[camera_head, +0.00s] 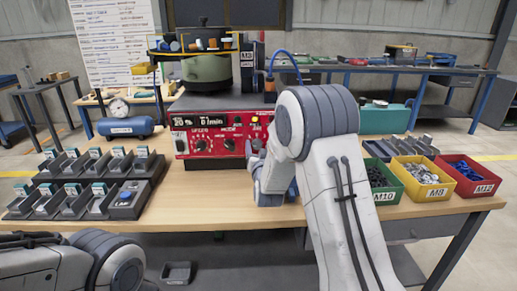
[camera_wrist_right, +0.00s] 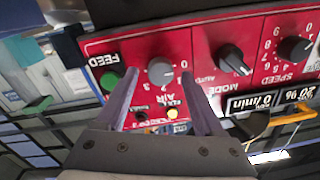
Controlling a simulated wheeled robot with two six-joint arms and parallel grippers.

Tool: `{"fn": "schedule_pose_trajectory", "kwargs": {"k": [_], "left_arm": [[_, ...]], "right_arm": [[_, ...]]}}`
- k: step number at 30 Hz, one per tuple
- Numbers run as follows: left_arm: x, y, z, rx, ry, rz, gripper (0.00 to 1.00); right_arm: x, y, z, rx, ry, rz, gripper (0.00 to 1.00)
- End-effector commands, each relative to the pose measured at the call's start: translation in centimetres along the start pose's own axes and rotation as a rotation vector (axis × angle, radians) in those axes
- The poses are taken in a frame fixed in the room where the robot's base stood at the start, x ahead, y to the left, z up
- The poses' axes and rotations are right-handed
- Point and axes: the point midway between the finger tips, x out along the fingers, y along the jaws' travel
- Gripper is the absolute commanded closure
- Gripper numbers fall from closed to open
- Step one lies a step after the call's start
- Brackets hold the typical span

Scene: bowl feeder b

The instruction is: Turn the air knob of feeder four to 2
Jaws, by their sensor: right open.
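The feeder's red control panel (camera_head: 222,122) stands at the back of the wooden table, with a green bowl (camera_head: 206,73) above it. In the right wrist view the panel looks turned over. Its grey air knob (camera_wrist_right: 160,70), by the AIR label, shows between the fingertips of my open right gripper (camera_wrist_right: 159,80). I cannot tell whether the fingers touch it or which number it points to. In the head view my right gripper (camera_head: 256,152) is at the panel's right side, mostly hidden by my arm. My left gripper is out of view; only its arm shows at lower left.
The black mode knob (camera_wrist_right: 234,60) and speed knob (camera_wrist_right: 295,50) are beside the air knob, and a green FEED button (camera_wrist_right: 110,81) is on its other side. Black trays (camera_head: 62,205) stand left; green, yellow (camera_head: 418,185) and red bins stand right. The table's front middle is clear.

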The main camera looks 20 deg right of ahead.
Motion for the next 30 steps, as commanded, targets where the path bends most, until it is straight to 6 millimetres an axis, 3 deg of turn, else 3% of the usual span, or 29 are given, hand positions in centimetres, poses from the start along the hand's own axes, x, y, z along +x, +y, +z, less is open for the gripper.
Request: {"fn": "schedule_pose_trajectory", "kwargs": {"k": [3, 8, 9, 20, 30], "left_arm": [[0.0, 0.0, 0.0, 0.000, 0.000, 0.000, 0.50], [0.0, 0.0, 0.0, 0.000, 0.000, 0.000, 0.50], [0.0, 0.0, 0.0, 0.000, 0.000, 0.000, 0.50], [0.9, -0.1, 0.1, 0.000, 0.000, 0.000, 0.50], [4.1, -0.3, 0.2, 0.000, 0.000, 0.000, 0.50]], "right_arm": [[0.0, 0.0, 0.0, 0.000, 0.000, 0.000, 0.34], [0.0, 0.0, 0.0, 0.000, 0.000, 0.000, 0.95], [0.0, 0.0, 0.0, 0.000, 0.000, 0.000, 1.00], [-0.1, 0.1, 0.2, 0.049, 0.003, -0.001, 1.00], [-0.1, 0.2, 0.5, 0.289, 0.016, -0.005, 1.00]]}}
